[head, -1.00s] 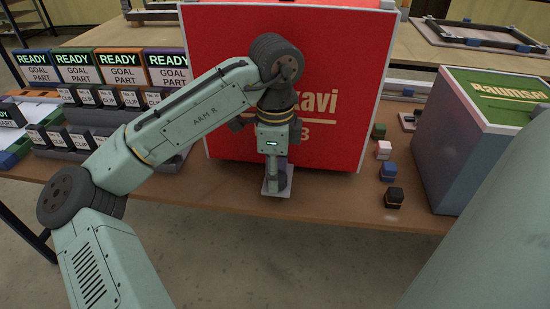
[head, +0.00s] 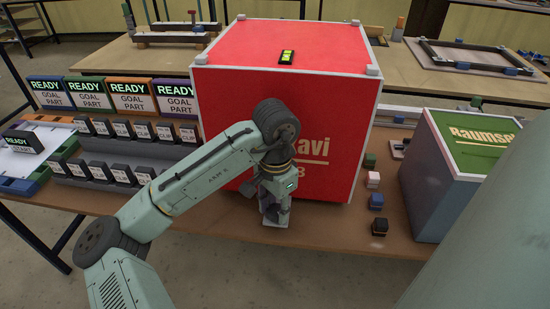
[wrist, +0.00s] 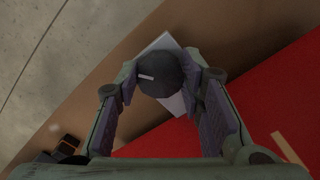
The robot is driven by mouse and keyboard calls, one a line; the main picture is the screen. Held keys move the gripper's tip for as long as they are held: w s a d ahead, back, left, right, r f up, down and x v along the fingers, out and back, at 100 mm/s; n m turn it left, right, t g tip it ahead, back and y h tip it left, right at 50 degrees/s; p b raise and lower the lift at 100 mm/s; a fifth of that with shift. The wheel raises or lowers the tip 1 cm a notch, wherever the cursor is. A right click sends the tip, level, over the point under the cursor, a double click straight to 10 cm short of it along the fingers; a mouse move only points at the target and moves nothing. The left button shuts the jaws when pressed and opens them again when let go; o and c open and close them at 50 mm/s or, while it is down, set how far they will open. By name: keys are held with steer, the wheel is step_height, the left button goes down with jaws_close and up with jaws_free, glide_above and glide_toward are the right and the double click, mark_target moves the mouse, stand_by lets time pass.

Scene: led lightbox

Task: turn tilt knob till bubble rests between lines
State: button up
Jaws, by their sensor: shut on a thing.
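The tilt knob (wrist: 160,76) is a dark round knob with a short white mark, seen from above in the wrist view. It stands on a pale plate (wrist: 165,43), which also shows at the table's front edge in the head view (head: 276,219). My gripper (wrist: 163,80) points down and is shut on the knob, one finger on each side. In the head view my gripper (head: 273,205) hides most of the knob. A small level with a yellow-green vial (head: 287,56) lies on top of the big red box (head: 225,90). The bubble's place between the lines is too small to tell.
The red box stands right behind my gripper. Small blocks (head: 376,200) stand to its right, before a grey box with a green top (head: 480,150). Goal-part boxes (head: 130,95) and clip blocks (head: 110,128) stand left. Floor is free in front of the table.

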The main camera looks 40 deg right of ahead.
mark_target(276, 211)
steer(key=shift+n+p, duration=0.4)
steer(key=shift+n, duration=0.2)
steer(key=o, duration=1.2)
steer(key=shift+c, duration=0.2)
steer(key=shift+r, duration=0.15)
step_height(276, 211, up, 12)
